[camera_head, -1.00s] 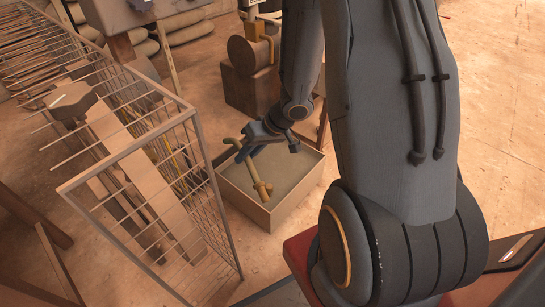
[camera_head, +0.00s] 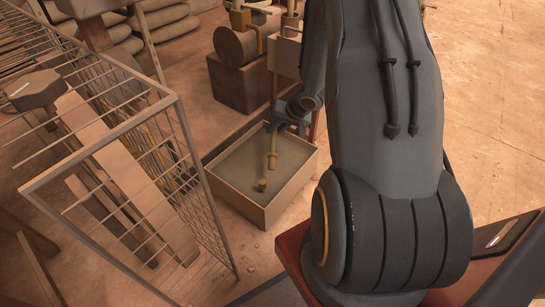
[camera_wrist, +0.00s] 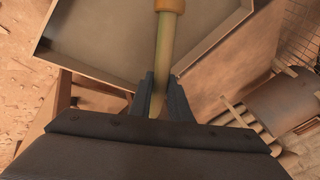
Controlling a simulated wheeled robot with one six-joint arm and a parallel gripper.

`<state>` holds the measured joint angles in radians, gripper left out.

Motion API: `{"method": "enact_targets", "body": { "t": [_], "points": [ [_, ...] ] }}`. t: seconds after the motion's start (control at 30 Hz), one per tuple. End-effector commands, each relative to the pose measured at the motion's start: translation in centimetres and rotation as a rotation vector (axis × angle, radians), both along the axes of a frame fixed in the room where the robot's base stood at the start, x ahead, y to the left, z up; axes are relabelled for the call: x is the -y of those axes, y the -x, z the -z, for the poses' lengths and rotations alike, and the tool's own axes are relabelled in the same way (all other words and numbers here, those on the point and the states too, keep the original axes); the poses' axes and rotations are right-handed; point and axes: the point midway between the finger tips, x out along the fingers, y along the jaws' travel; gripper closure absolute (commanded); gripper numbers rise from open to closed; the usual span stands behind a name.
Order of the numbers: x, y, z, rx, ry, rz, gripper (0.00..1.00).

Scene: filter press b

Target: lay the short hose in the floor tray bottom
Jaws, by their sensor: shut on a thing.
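The short hose, a yellowish tube (camera_head: 272,147) with a brass-coloured end fitting, hangs nearly upright from my gripper (camera_head: 279,126) over the floor tray. The floor tray (camera_head: 237,202) is a shallow open box with a grey-green inside. In the wrist view my gripper (camera_wrist: 158,95) is shut on the hose (camera_wrist: 164,42), which runs away from the fingers towards a fitting at the top edge. A small brass-coloured piece (camera_head: 261,185) shows inside the tray below the hose. I cannot tell whether it belongs to the hose.
A wire-mesh rack (camera_head: 180,140) with planks stands close left of the tray. A dark block with a round drum (camera_head: 236,47) is behind it. A pale box (camera_head: 286,54) stands behind my gripper. Bare floor (camera_head: 262,252) lies in front of the tray.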

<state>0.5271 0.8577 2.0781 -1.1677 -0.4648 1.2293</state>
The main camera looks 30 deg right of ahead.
Motion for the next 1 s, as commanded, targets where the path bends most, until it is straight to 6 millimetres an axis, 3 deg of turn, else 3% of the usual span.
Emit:
{"method": "enact_targets", "body": {
  "t": [0.33, 0.57, 0.8, 1.0],
  "points": [
    [0.0, 0.0, 5.4, -0.001, -0.001, 0.0, 1.0],
    [-0.1, 0.0, 6.7, -0.001, 0.0, 0.0, 1.0],
    [-0.1, 0.0, 9.5, -0.001, -0.001, -0.002, 1.0],
    [-0.1, 0.0, 9.5, 0.001, 0.0, -0.002, 1.0]
  ]
}}
